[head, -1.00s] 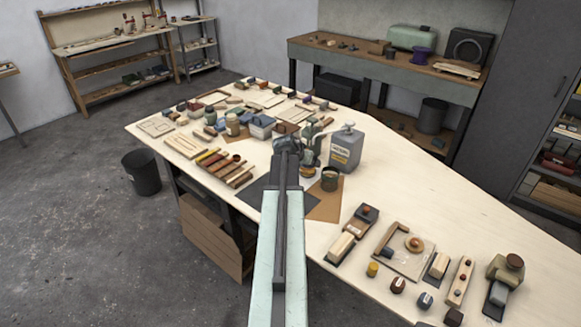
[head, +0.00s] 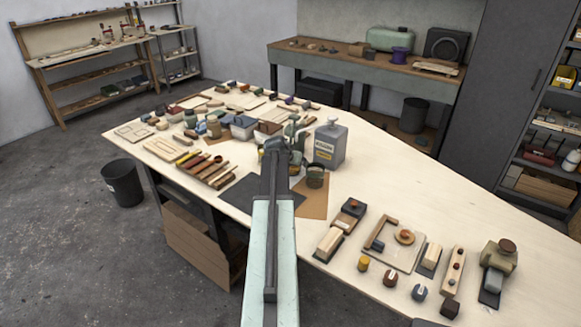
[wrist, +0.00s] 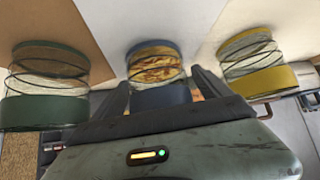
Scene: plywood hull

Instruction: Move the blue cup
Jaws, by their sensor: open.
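In the wrist view, the blue cup (wrist: 160,97) stands in the middle, with a blue lower band, a blue rim and a clear, dark-lined middle showing orange-brown. My gripper (wrist: 162,90) is open, with one finger on each side of this cup; I cannot tell whether they touch it. A green cup (wrist: 45,112) stands to the left and a yellow cup (wrist: 262,80) to the right, both outside the fingers. In the head view my gripper (head: 277,147) is over the workbench and hides the blue cup. The green cup (head: 316,177) shows right of it.
A grey canister (head: 330,147) stands close behind and right of my gripper on the bench (head: 400,180). Wooden blocks (head: 205,170) crowd the left, and small parts (head: 404,237) lie at the front right. The bench behind those parts is clear.

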